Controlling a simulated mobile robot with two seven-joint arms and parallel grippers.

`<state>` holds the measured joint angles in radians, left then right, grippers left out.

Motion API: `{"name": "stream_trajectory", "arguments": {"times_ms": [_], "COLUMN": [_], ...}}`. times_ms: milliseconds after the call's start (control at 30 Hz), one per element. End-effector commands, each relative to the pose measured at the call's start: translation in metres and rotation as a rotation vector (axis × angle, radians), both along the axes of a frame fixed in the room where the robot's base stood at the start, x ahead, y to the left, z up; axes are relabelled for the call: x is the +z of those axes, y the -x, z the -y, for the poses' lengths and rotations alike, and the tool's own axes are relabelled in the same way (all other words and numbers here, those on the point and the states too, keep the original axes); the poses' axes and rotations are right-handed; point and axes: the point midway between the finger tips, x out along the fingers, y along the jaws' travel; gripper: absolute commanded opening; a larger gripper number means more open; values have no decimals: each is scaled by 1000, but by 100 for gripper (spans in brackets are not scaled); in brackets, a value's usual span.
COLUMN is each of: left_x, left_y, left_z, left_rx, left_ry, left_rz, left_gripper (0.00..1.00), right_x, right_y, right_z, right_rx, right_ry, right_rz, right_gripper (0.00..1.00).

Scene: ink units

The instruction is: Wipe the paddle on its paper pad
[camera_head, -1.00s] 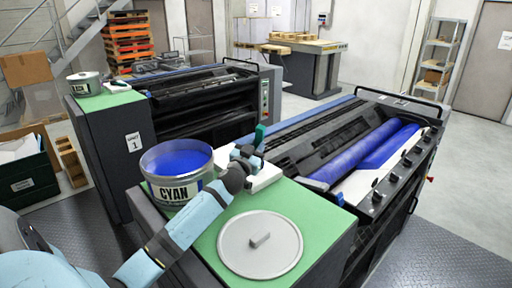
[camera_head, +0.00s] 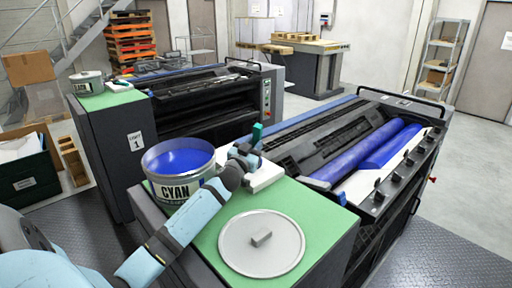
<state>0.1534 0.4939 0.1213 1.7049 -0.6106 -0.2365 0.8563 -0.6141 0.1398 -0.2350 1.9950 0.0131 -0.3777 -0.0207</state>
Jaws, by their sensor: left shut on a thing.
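My left gripper (camera_head: 247,154) is shut on the paddle (camera_head: 257,134), whose green handle sticks up above the fingers. It holds the paddle over the white paper pad (camera_head: 266,177) on the green top, just right of the ink can. The paddle's lower part is hidden behind my gripper, so I cannot tell whether it touches the pad. The open can marked CYAN (camera_head: 178,171) holds blue ink and stands left of my gripper. My right gripper is not in view.
A round grey lid (camera_head: 262,243) lies on the green cabinet top (camera_head: 212,236) in front. The press with blue rollers (camera_head: 366,156) stands to the right. Another press unit with a can (camera_head: 86,84) stands behind on the left.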

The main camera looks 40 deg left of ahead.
Motion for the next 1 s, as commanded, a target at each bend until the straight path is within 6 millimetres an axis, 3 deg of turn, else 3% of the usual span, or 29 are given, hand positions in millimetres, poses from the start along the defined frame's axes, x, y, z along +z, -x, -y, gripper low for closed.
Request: {"name": "stream_trajectory", "arguments": {"times_ms": [1000], "left_x": [-2], "left_y": [-4], "left_z": [-49], "left_rx": [2], "left_ry": [0], "left_rz": [-2], "left_gripper": [0], "right_x": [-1], "right_y": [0], "right_z": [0], "right_rx": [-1], "right_ry": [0], "right_rz": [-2], "right_gripper": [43]}}
